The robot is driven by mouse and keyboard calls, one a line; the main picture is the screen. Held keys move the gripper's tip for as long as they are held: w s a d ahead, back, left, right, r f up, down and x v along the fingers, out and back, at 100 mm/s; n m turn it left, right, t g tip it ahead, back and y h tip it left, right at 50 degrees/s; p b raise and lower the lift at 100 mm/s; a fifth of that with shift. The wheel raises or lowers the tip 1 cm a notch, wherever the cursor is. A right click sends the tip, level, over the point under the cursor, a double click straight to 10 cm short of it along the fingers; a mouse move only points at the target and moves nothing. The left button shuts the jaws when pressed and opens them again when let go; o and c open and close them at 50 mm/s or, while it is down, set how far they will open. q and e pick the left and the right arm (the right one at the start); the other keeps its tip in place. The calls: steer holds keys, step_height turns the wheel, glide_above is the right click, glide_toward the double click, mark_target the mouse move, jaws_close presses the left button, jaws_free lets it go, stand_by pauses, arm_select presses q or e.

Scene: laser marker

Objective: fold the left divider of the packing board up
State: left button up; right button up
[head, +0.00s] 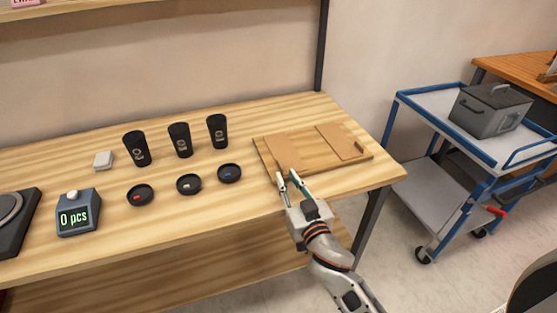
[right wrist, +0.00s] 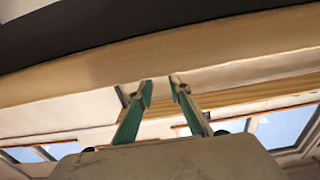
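The packing board (head: 315,162) is a flat tan wooden board near the right end of the table. Its left divider (head: 282,149) is a thin brown panel that looks flat or nearly flat. The right divider (head: 342,141) lies flat on the board's right part. My right gripper (head: 287,175) is at the board's front left edge, just in front of the left divider. Its two green-padded fingers stand apart with nothing seen between them; they also show in the right wrist view (right wrist: 161,90). I cannot tell whether a finger touches the divider. My left gripper is out of view.
The wooden table (head: 235,195) has three black cups (head: 179,140), three dark lids (head: 189,184), a white block (head: 103,160) and a counter reading "0 pcs" (head: 77,213) left of the board. A blue-edged cart (head: 440,110) with a grey box (head: 490,109) stands right of the table.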

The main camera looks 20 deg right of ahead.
mark_target(283, 170)
steer(key=shift+w, duration=3.2)
jaws_close()
